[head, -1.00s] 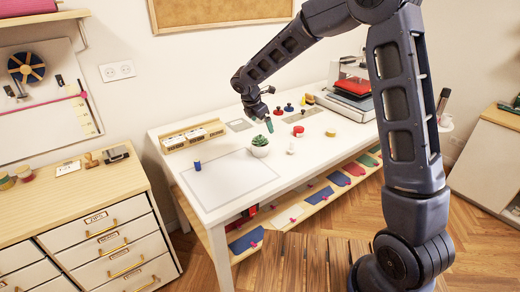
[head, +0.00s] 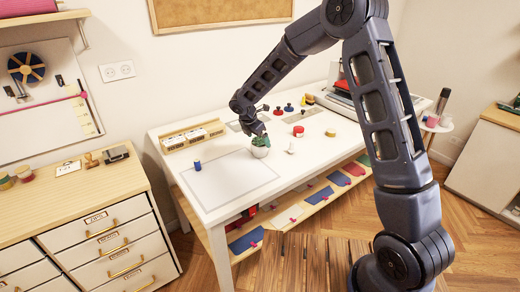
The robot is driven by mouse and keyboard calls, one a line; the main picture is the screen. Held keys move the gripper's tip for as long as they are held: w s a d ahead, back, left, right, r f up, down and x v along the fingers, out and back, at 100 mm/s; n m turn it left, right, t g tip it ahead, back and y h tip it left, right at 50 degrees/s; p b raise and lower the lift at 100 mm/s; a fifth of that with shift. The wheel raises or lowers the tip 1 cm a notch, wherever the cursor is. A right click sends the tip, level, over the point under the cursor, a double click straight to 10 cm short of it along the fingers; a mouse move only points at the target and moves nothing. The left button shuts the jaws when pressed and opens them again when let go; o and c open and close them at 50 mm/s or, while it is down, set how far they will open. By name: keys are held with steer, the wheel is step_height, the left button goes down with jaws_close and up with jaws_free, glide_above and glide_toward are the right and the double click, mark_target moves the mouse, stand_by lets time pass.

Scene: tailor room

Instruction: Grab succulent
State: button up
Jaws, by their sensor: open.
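The succulent (head: 260,149) is a small green plant in a white round pot on the white table (head: 178,150). It stands upright at the right edge of a grey outlined sheet. My gripper (head: 262,134) is directly above the plant, very close to its leaves. It points down and is open. The fingertips are small and overlap the leaves in the picture, so I cannot tell whether they touch. The pot stands on the table.
A blue spool (head: 197,165) stands left on the sheet (head: 225,182). A red-topped jar (head: 298,131), a small white item (head: 291,148) and a yellow-topped one (head: 330,132) stand right of the plant. A wooden organiser (head: 192,137) is at the back left.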

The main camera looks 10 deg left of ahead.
steer(key=x, duration=0.4)
steer(key=shift+r, duration=0.1)
steer(key=c, duration=1.2)
steer(key=shift+c, duration=0.2)
steer(key=shift+r, duration=0.1)
